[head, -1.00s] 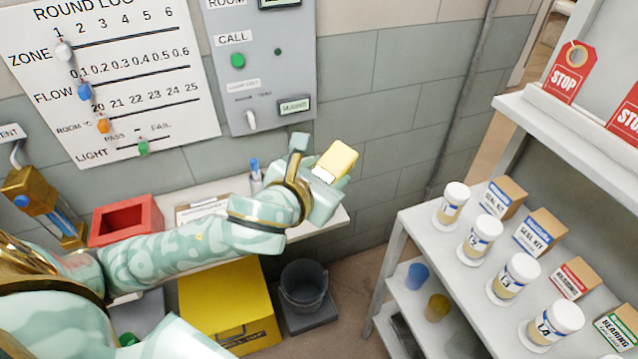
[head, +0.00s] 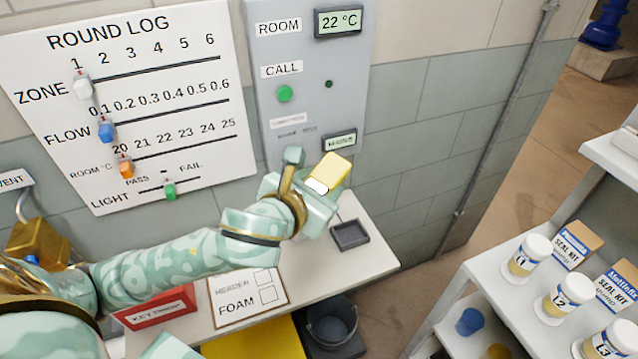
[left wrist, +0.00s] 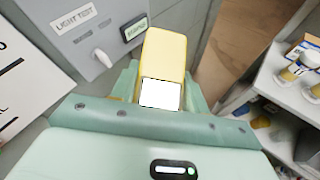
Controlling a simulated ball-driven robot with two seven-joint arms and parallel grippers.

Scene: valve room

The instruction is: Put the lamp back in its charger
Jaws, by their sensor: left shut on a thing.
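The lamp (head: 332,170) is a yellow block with a white face, held up in front of the wall panel in the head view. My left gripper (head: 314,190) is shut on it. In the left wrist view the lamp (left wrist: 165,52) stands between the two pale green fingers, its white face towards the camera. A small dark open holder (head: 350,235) lies on the white bench, below and right of the gripper; it looks like the charger, but I cannot be sure. The lamp is apart from it. My right gripper is not in view.
The grey panel (head: 300,60) with a call button and displays is on the wall behind. A header and foam card (head: 238,302) and a red box (head: 160,308) are on the bench (head: 375,268). A bucket (head: 332,325) stands below. Shelves with jars (head: 530,250) are at right.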

